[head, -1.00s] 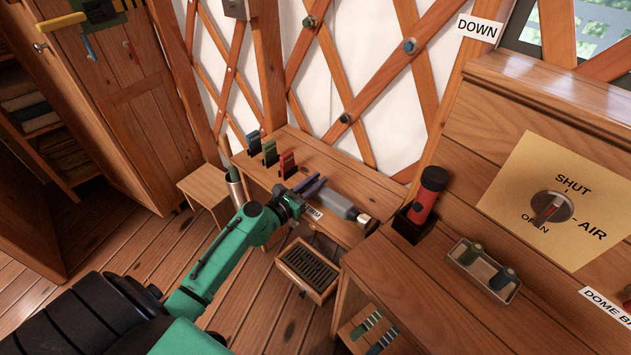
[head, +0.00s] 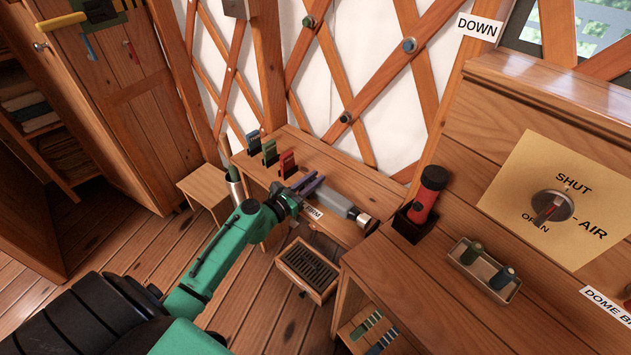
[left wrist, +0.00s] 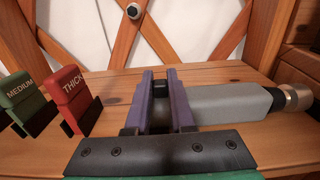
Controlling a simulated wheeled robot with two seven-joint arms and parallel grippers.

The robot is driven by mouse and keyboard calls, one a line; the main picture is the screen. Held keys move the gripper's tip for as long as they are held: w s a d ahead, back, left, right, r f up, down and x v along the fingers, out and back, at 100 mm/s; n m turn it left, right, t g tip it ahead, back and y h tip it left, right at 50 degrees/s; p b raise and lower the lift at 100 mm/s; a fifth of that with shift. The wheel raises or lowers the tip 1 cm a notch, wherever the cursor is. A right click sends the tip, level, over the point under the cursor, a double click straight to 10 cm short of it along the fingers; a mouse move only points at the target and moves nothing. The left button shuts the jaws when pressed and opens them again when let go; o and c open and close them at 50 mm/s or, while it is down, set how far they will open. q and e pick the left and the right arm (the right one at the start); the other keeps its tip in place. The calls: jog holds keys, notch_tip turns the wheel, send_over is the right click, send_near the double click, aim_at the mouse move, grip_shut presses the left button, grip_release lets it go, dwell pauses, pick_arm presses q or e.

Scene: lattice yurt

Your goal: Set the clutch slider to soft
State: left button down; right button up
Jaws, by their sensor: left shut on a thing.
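A grey tool body with a metal collar (head: 336,202) lies on the low wooden bench. It also shows in the left wrist view (left wrist: 225,104), to the right of my fingers. My left gripper (head: 320,182) is at the left end of this body, its purple fingers pointing toward the lattice wall. In the left wrist view, the fingers (left wrist: 160,78) are shut on a small black knob (left wrist: 160,92), apparently the clutch slider. A white label (head: 315,213) on the bench's front edge is partly covered by my gripper; it ends in "RM". No "soft" marking is readable. My right gripper is not in view.
Blue, green and red cards stand in black holders left of my gripper; the red one (left wrist: 67,95) reads "THICK", the green one (left wrist: 22,100) "MEDIUM". A slotted wooden box (head: 307,270) sits below the bench front. A red cylinder (head: 428,195) stands at right.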

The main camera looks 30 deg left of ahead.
pick_arm(q)
jog(key=shift+w+a, duration=0.15)
jog(key=shift+a, duration=0.7)
jog(key=c, duration=0.8)
grip_release()
jog(key=shift+o, duration=0.2)
jog(key=b+v, duration=0.1)
jog(key=v, duration=1.3)
jog(key=shift+s, duration=0.2)
jog(key=shift+a, duration=0.1)
